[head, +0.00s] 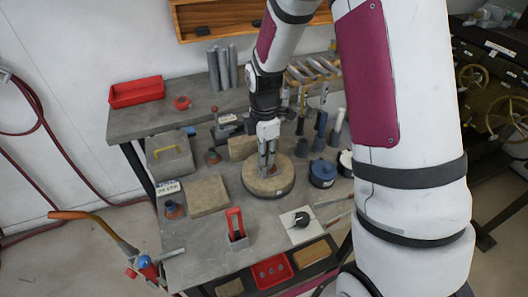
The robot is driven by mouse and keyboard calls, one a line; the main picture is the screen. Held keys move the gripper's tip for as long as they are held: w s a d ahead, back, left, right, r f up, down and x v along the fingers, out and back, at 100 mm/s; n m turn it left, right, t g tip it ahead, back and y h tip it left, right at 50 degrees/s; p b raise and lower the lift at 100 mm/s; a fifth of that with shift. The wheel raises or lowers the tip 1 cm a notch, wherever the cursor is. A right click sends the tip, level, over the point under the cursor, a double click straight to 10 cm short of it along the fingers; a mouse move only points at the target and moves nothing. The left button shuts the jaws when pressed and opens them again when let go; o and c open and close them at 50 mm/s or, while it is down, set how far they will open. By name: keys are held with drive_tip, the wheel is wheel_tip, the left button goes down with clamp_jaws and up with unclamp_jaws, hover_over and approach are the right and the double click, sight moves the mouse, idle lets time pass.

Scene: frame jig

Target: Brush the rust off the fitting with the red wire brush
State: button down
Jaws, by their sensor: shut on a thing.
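My gripper (268,168) points down over a round tan turntable-like disc (284,188) at the middle of the bench. Its fingers are closed on a small rust-brown thing (272,170), which looks like the fitting; the fingers hide most of it. I cannot tell if it touches the disc.
A blue round tin (322,173) and upright handled tools (321,125) are right of the disc. A grey box (169,157) stands left. My arm hides the bench's right side.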

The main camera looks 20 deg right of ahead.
drive_tip(key=shift+w+b, duration=1)
drive_tip(key=shift+w, duration=1.55)
drive_tip(key=shift+s+p, duration=1.55)
drive_tip(key=shift+s, duration=1.15)
drive_tip(key=shift+r+p, duration=1.35)
drive_tip(key=shift+r, duration=2.2)
drive_tip(key=shift+w, duration=0.1)
drive_tip(key=shift+a, duration=0.1)
